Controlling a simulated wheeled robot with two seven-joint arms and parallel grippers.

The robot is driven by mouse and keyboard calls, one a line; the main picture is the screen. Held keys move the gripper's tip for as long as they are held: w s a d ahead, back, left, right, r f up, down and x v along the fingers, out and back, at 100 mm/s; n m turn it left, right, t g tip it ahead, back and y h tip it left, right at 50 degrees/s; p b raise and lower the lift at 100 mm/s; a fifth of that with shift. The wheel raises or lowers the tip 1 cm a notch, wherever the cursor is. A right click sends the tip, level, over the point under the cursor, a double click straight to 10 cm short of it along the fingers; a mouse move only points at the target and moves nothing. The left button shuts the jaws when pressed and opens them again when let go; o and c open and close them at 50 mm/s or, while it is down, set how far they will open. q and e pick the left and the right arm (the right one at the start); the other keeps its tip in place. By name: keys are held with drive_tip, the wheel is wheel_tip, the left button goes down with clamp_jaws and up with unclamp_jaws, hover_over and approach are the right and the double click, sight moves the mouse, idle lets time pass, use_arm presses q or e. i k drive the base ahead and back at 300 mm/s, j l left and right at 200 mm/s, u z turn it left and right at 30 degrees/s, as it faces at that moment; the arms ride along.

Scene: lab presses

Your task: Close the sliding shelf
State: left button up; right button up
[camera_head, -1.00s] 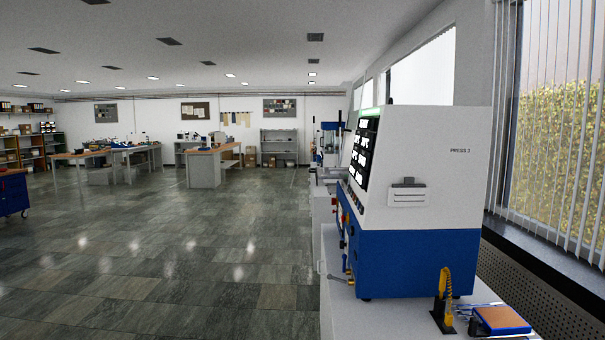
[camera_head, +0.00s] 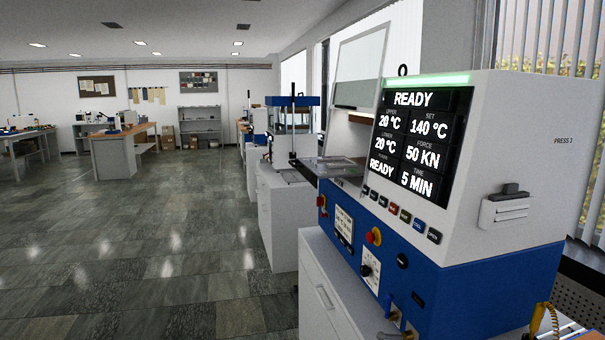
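The nearest press (camera_head: 500,150) is white and blue, with a lit screen reading READY, and stands on the right on a white cabinet. A flat metallic shelf (camera_head: 332,166) juts out to the left from its front, beyond the screen; this looks like the sliding shelf, pulled out. A clear, framed guard (camera_head: 360,60) stands raised above the press opening. The inside of the opening is mostly hidden behind the screen housing. Neither of my grippers shows in the view.
A second machine (camera_head: 292,125) with a blue top stands on a white cabinet (camera_head: 283,215) farther along the row. The tiled floor (camera_head: 150,240) left of the presses is clear. A workbench (camera_head: 125,150) and grey shelves (camera_head: 199,125) stand far back.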

sight(312, 169)
drive_tip(key=i+z, duration=0.1)
drive_tip(key=z, duration=0.25)
drive_tip(key=i+j+z, duration=0.7)
drive_tip(key=j, duration=0.15)
